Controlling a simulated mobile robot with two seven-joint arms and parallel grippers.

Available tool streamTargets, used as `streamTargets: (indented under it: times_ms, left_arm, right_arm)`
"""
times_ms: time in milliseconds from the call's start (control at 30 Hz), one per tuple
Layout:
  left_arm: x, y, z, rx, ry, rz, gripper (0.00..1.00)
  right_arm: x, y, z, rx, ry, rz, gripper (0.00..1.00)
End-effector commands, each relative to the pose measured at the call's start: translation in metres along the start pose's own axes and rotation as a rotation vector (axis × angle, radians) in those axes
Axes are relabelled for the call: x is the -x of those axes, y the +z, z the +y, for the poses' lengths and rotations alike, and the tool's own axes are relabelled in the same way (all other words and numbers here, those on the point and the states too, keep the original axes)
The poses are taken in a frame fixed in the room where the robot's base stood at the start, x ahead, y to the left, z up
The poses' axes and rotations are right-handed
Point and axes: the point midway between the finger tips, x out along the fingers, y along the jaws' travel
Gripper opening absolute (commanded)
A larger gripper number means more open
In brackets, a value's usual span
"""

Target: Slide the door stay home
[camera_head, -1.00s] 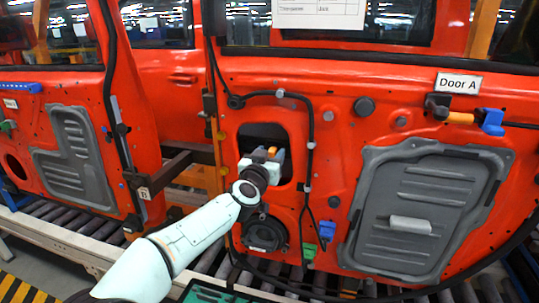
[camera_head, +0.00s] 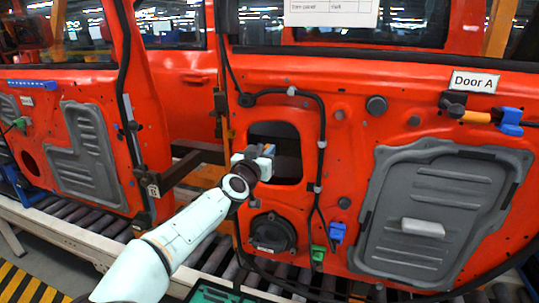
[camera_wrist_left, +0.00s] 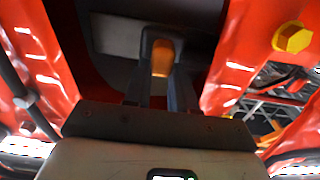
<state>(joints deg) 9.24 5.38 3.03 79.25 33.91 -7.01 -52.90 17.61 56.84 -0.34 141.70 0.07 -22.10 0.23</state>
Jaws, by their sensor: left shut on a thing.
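My left gripper (camera_head: 264,153) is at the left side of the dark opening in the red door marked Door A (camera_head: 335,78). In the left wrist view its two fingers (camera_wrist_left: 161,90) are shut on a dark grey piece with an orange face (camera_wrist_left: 162,58), which looks like the door stay. In the head view the gripper mostly hides the held piece. Where its far end sits, and whether it touches the door, I cannot tell. My right gripper is not in view.
A grey panel (camera_head: 435,215) covers the right of the door. A black cable (camera_head: 320,125) runs right of the opening, and a round black speaker (camera_head: 271,234) sits below it. A yellow bolt (camera_wrist_left: 293,38) shows close by. A dark bar (camera_head: 178,172) spans the gap left.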

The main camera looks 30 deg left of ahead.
Motion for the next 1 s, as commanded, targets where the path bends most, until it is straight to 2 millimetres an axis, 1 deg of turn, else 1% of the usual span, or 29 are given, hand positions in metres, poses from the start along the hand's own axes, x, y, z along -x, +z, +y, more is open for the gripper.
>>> streamTargets:
  times_ms: [33, 67, 100, 167, 467, 567, 667, 1000]
  left_arm:
    - [0.000, -0.002, -0.004, -0.002, -0.009, 0.003, 0.00]
    - [0.000, -0.002, -0.004, -0.002, -0.010, 0.004, 0.00]
    - [0.000, -0.002, -0.004, -0.002, -0.010, 0.004, 0.32]
    - [0.000, -0.002, -0.004, -0.002, -0.010, 0.004, 0.51]
    - [0.001, -0.001, -0.002, -0.002, -0.005, 0.002, 0.51]
    - [0.007, -0.001, -0.002, -0.002, -0.005, 0.003, 0.51]
    - [0.021, -0.001, -0.002, -0.002, -0.004, 0.002, 0.51]
    - [0.095, -0.001, -0.003, -0.002, -0.007, 0.003, 0.51]
  right_arm:
    - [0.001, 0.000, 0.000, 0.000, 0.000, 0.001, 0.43]
    - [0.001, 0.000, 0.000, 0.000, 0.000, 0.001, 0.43]
    - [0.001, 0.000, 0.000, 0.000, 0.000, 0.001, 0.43]
    - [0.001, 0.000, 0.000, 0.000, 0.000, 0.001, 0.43]
    - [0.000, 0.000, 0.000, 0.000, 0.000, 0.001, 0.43]
    - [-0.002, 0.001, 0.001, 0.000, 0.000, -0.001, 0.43]
    - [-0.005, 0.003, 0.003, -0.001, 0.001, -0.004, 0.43]
    - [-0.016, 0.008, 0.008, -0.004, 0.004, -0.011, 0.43]
